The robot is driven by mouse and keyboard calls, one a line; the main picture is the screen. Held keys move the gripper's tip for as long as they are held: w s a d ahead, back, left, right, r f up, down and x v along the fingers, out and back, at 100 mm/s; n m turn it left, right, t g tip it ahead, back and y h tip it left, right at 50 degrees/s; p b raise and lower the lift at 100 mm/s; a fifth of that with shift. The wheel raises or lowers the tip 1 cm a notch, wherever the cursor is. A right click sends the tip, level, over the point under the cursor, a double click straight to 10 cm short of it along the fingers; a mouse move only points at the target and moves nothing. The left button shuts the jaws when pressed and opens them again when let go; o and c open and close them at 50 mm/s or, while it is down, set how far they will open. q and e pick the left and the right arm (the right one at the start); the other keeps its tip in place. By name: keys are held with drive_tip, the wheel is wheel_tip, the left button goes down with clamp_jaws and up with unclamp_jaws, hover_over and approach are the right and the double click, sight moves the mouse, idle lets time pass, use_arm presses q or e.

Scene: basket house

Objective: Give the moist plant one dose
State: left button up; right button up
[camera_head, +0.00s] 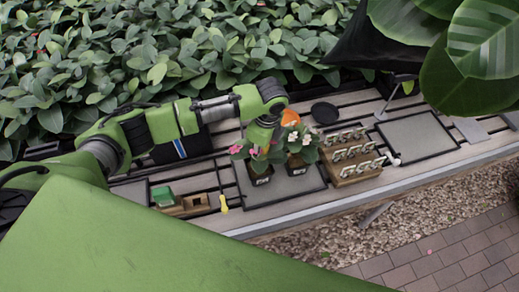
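Two small plants in black pots stand side by side on the slatted bench. The left plant (260,176) has pink flowers, and the right plant (298,164) has white and pink flowers. Each pot has a small label that is too small to read, so I cannot tell which plant is moist. My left gripper (262,134) hangs down just behind and above the left plant. Its fingers are hidden or too small to tell open from shut. An orange object (290,117) shows right beside it; I cannot tell whether it is held. My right gripper is not in view.
A wooden rack (352,171) with several pale-handled items stands right of the plants. A black round dish (324,112) lies behind. A green block (163,196) and a yellow-handled tool (223,204) lie to the left. A grey mat (418,136) at right is bare. Large leaves overhang upper right.

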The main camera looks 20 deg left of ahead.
use_arm(q)
drive_tip(key=shift+s+f, duration=0.15)
drive_tip(key=shift+f, duration=0.05)
idle(1.3)
drive_tip(key=shift+r+p, duration=0.1)
drive_tip(key=shift+p, duration=0.25)
drive_tip(key=shift+r+p, duration=0.9)
drive_tip(key=shift+p, duration=0.1)
wheel_tip(320, 180, up, 5)
drive_tip(key=p, duration=0.5)
drive_tip(key=shift+r+p, duration=0.2)
drive_tip(key=shift+p, duration=0.15)
drive_tip(key=shift+f, duration=0.1)
